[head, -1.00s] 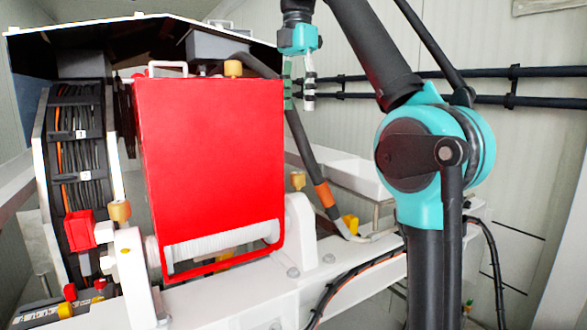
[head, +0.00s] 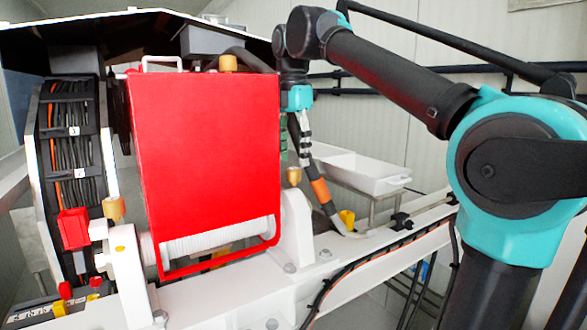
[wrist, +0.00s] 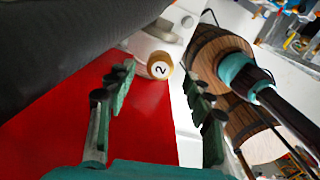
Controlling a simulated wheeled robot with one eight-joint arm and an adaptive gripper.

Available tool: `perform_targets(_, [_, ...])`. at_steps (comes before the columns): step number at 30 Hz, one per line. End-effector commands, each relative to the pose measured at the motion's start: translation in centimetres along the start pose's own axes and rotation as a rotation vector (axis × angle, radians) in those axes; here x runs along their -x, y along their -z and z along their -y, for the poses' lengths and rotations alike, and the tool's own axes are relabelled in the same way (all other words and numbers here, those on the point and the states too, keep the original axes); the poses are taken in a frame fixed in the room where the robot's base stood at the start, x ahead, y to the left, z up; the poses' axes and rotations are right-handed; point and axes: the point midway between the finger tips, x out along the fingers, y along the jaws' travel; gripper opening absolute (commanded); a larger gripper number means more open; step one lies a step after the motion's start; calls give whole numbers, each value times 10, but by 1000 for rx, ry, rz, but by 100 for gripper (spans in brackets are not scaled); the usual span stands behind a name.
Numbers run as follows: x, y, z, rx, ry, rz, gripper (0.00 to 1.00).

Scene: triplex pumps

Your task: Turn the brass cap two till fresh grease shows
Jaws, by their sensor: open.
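Brass cap two (wrist: 160,66), a round cap with a "2" on its pale face, shows in the wrist view between my fingertips, farther out than them. In the head view, the brass cap (head: 293,176) on the right white bearing block appears to be the same one. My gripper (head: 294,158) hangs just above it, beside the right edge of the red panel, which partly hides one finger. In the wrist view my gripper (wrist: 157,84) has its fingers spread apart with nothing between them. The cap looks untouched. I cannot see any grease.
The large red panel (head: 205,160) stands close left of my gripper. Other brass caps sit on top (head: 227,63) and at the left block (head: 114,208). A dark hose (head: 328,203) with an orange band runs close right. A white tray (head: 370,172) stands behind.

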Motion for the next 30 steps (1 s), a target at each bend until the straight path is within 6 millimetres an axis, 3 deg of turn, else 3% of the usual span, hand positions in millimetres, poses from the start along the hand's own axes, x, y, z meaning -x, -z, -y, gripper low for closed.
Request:
perform_targets(8, [-33, 0, 0, 0, 0, 0, 52])
perform_targets(19, [-38, 0, 0, 0, 0, 0, 52])
perform_targets(30, [-38, 0, 0, 0, 0, 0, 7])
